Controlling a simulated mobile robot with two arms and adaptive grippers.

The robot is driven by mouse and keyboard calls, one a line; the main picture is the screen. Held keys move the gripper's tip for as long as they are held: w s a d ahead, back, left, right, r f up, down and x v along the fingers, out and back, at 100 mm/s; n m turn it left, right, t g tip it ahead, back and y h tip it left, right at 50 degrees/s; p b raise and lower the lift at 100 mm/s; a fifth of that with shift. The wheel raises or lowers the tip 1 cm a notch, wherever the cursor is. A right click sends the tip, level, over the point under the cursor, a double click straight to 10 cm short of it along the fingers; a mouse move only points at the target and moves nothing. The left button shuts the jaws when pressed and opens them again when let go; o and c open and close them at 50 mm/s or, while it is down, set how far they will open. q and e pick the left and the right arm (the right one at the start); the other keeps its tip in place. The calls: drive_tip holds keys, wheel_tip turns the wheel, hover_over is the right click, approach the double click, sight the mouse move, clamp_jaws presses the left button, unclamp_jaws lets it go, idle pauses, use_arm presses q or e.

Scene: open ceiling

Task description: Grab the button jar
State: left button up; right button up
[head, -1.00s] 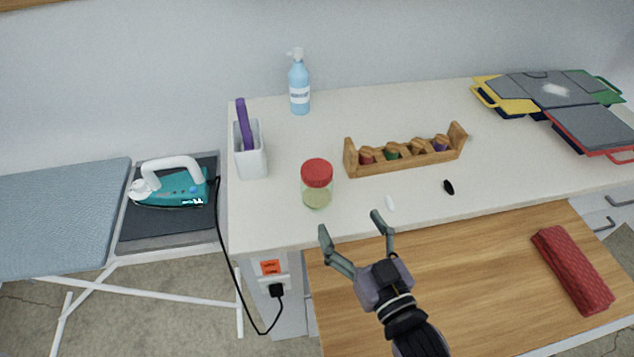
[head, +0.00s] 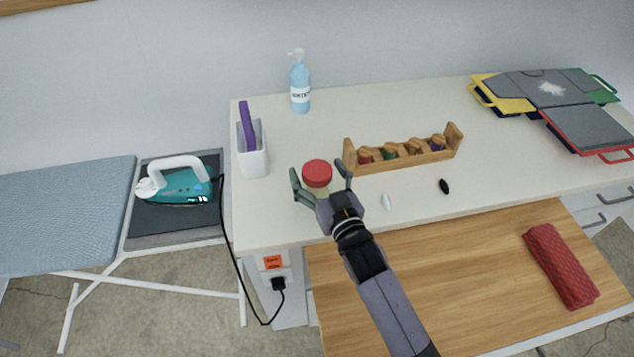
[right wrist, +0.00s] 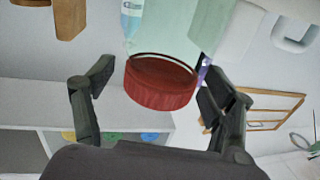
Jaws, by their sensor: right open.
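The button jar (head: 317,175) is a clear jar with a red lid, standing on the white table top near its front edge, left of the wooden spool rack. My right gripper (head: 321,179) is open, with one finger on each side of the jar. Its palm hides the lower part of the jar in the head view. In the right wrist view the red lid of the jar (right wrist: 161,83) shows between the two spread fingers (right wrist: 160,90), with gaps at both sides. My left gripper is not in view.
The wooden rack of thread spools (head: 405,153) stands close to the right. A white holder with a purple item (head: 252,150) is to the left. A white and a black small object (head: 444,186) lie at the front.

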drive_tip(key=shift+w+a, duration=0.1)
drive_tip(key=shift+w, duration=0.2)
drive_tip(key=shift+c, duration=0.2)
clamp_jaws()
idle(0.7)
drive_tip(key=shift+r, duration=0.15)
